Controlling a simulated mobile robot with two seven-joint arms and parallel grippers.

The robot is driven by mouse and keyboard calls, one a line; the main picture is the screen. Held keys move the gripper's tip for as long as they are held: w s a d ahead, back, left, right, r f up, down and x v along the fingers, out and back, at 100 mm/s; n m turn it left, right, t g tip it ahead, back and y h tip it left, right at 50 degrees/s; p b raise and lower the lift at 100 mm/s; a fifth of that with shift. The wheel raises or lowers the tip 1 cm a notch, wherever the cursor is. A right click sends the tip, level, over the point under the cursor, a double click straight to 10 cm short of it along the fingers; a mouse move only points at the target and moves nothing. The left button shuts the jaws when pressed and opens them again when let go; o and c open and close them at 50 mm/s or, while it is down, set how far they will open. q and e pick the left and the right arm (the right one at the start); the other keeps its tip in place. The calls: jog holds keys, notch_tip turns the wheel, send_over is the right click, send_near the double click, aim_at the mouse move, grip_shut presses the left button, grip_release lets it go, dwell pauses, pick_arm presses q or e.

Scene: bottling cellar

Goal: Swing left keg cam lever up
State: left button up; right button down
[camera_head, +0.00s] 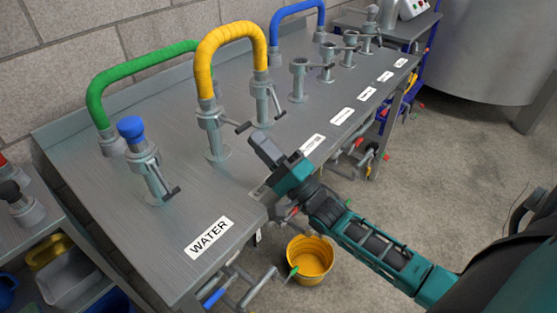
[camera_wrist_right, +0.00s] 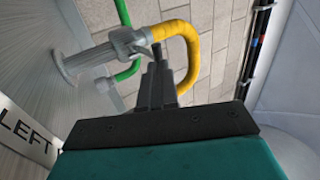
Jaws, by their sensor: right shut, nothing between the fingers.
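A yellow hose (camera_head: 205,62) arches between two grey posts on the steel bench. Its near post (camera_head: 214,136) carries a coupling whose cam lever (camera_head: 243,127) sticks out to the right with a dark tip. In the right wrist view the coupling (camera_wrist_right: 122,46) appears sideways, and the dark lever tip (camera_wrist_right: 157,52) is just beyond my fingertips; I cannot tell if they touch. A label reading "LEFT" (camera_wrist_right: 25,135) shows there, partly cut off. My right gripper (camera_head: 262,148) is shut and empty, in front of the near post. My left gripper is out of view.
A blue-capped post (camera_head: 146,165) with its own lever stands behind the WATER label (camera_head: 209,237). A green hose (camera_head: 125,72) and a blue hose (camera_head: 285,10) arch behind. A yellow bucket (camera_head: 310,260) is on the floor, which is open to the right.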

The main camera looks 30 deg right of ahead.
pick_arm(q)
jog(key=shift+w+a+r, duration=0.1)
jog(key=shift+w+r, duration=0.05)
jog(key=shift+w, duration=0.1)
pick_arm(e)
jog(key=shift+w+a+r, duration=0.2)
jog(key=shift+w+r, duration=0.1)
jog(key=shift+w, duration=0.25)
